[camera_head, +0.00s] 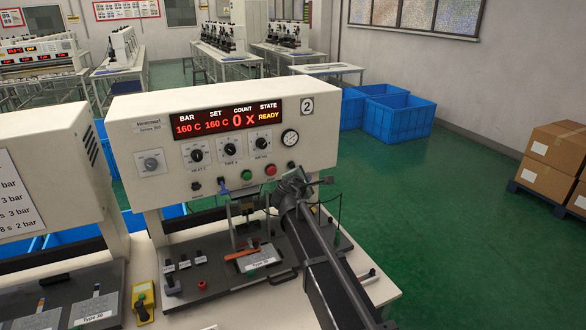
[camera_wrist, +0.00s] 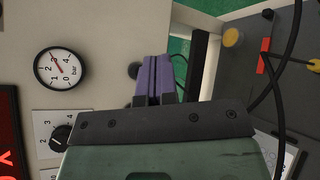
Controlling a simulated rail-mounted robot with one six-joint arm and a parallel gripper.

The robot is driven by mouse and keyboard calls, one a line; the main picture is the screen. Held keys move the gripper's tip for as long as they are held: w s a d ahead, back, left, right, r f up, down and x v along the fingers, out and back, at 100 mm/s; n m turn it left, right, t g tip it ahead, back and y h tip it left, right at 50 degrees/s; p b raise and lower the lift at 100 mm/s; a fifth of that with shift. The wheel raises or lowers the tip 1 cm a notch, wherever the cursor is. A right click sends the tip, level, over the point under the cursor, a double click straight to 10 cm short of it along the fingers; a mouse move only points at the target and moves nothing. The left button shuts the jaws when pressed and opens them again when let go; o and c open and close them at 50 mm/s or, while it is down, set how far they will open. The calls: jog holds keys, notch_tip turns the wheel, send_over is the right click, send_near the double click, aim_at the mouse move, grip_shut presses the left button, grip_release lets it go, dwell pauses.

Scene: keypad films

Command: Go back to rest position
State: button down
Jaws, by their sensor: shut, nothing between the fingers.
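My gripper (camera_head: 311,183) is at the right side of the machine marked 2, in front of its panel near the red button (camera_head: 271,170). In the wrist view its purple-grey fingers (camera_wrist: 154,80) are together with nothing between them. The machine's display (camera_head: 228,119) reads 160 C, 160 C, 0 x and READY. The round gauge (camera_head: 290,138) also shows in the wrist view (camera_wrist: 60,67), left of the fingers. Below the panel, an orange-edged piece (camera_head: 241,254) lies on the dark base plate, next to a label reading Type 30. My arm hides the right part of the base.
A second machine (camera_head: 50,180) stands at the left, with a yellow device (camera_head: 143,302) between the two. Blue crates (camera_head: 398,118) and cardboard boxes (camera_head: 556,149) stand at the back right. The green floor (camera_head: 450,230) on the right is free.

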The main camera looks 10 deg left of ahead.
jog(key=shift+s+d, duration=0.1)
jog(key=shift+s, duration=0.05)
jog(key=s+d+f+m+g+y, duration=0.1)
jog(key=s+d+f+m+g, duration=0.3)
jog(key=s+d+m, duration=0.3)
jog(key=s+d+f+m+g+y, duration=0.1)
jog(key=s+d+f+m+g, duration=0.4)
jog(key=s, duration=1.2)
jog(key=s+d+f+m+g+y, duration=0.1)
jog(key=s+d+f+m+g, duration=0.3)
jog(key=s+d+m, duration=0.5)
jog(key=s+d+g, duration=0.2)
jog(key=s, duration=0.2)
jog(key=shift+d+f+m, duration=0.15)
jog(key=shift+m, duration=0.25)
